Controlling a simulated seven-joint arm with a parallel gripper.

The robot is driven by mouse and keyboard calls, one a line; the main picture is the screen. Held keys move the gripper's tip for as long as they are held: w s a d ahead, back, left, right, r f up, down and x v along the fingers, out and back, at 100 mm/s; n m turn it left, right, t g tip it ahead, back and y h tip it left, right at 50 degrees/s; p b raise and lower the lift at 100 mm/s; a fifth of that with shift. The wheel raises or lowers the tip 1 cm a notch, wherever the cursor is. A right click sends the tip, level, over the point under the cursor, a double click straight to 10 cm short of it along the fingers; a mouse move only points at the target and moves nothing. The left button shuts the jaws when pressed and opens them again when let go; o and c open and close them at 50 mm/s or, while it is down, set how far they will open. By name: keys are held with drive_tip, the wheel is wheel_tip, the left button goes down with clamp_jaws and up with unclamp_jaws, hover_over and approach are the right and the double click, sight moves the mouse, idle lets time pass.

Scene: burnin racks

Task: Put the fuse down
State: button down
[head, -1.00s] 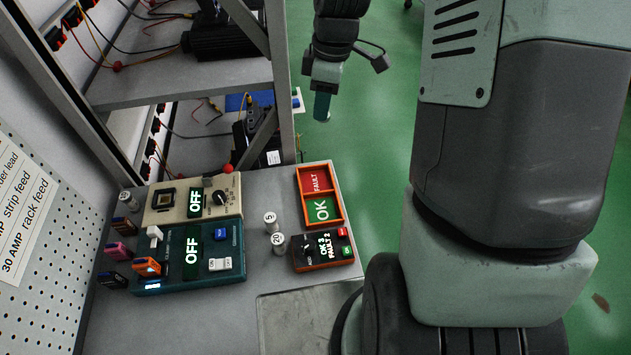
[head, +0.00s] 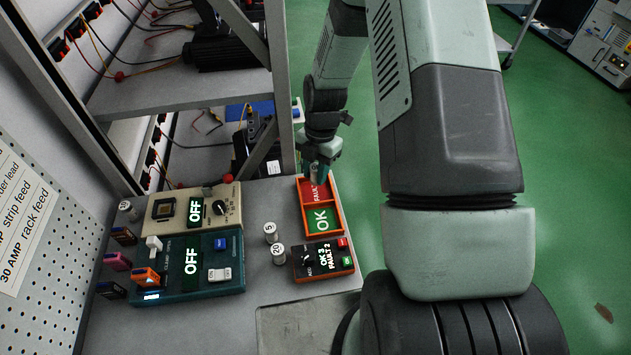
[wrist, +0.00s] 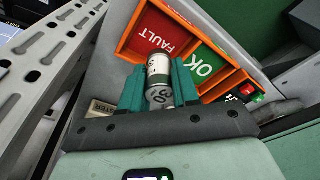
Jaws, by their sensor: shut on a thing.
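My gripper (head: 320,172) is over the FAULT end of the orange two-part tray (head: 335,204) on the bench. In the wrist view its teal fingers (wrist: 158,80) are shut on a pale fuse (wrist: 159,64) with a dark green band and a number on its end. The fuse points toward the red FAULT compartment (wrist: 145,40). The green OK compartment (head: 321,219) is beside it and looks empty. I cannot tell whether the fuse touches the tray floor.
Two loose fuses, marked 5 (head: 270,232) and 20 (head: 278,254), stand left of the tray. A small counter box (head: 322,260) sits in front of it. Two testers reading OFF, one beige (head: 165,228) and one teal (head: 212,284), are at the left. A rack post (head: 281,90) rises behind.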

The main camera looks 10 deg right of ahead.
sight(315, 181)
drive_tip(key=shift+f, duration=1.95)
drive_tip(key=shift+f, duration=0.1)
drive_tip(key=c, duration=0.8)
unclamp_jaws()
drive_tip(key=shift+f, duration=0.1)
drive_tip(key=shift+w+d+r, duration=0.2)
drive_tip(key=shift+r, duration=1.85)
drive_tip(key=shift+w+d+r, duration=0.25)
drive_tip(key=shift+r, duration=1.8)
drive_tip(key=shift+w+d+r, duration=0.2)
drive_tip(key=shift+r, duration=1.85)
